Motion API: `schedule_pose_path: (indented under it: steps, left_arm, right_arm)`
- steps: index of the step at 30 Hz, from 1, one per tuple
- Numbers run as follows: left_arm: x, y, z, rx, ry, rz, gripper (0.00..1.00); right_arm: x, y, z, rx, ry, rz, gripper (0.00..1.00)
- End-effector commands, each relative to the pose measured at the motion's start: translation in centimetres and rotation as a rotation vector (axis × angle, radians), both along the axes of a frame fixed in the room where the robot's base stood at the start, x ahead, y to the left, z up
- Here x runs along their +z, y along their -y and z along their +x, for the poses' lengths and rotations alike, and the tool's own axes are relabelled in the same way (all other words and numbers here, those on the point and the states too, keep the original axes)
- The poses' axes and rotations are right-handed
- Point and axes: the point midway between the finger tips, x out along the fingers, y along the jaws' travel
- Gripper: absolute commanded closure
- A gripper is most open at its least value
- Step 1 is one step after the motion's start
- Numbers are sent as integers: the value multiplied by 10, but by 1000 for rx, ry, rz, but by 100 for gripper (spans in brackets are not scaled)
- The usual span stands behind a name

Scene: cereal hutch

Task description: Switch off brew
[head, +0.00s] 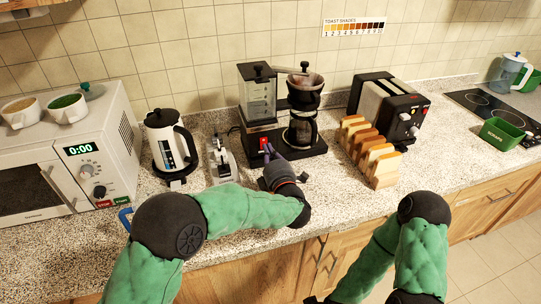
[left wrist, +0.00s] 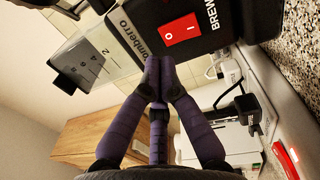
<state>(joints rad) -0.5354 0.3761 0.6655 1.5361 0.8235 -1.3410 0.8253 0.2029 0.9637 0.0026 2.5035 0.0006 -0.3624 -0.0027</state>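The coffee maker (head: 262,141) is black, with a glass carafe (head: 300,132) and a water tank (head: 258,96) marked with numbers. Its red rocker switch (head: 263,144) is on the front of the base. In the left wrist view the red switch (left wrist: 180,30) carries O and I marks beside the word BREW. My left gripper (head: 270,152) has its purple fingers drawn together at the tips, with nothing held. The fingertips (left wrist: 156,66) are close to the switch; I cannot tell whether they touch the machine.
A kettle (head: 168,140) and a small silver device (head: 221,160) stand left of the coffee maker, beside a microwave (head: 75,150). A toast rack (head: 370,150) and toaster (head: 390,105) stand right. The counter front between them is mostly clear.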

Motion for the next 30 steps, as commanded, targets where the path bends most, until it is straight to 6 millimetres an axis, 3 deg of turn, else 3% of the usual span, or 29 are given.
schedule_pose_path:
  steps: [18,30]
  left_arm:
    - [13,28,-85,-2,1,0,100]
    - [13,31,-95,1,0,-1,100]
  right_arm:
    - [24,0,0,0,0,0,49]
    - [25,0,0,0,0,0,49]
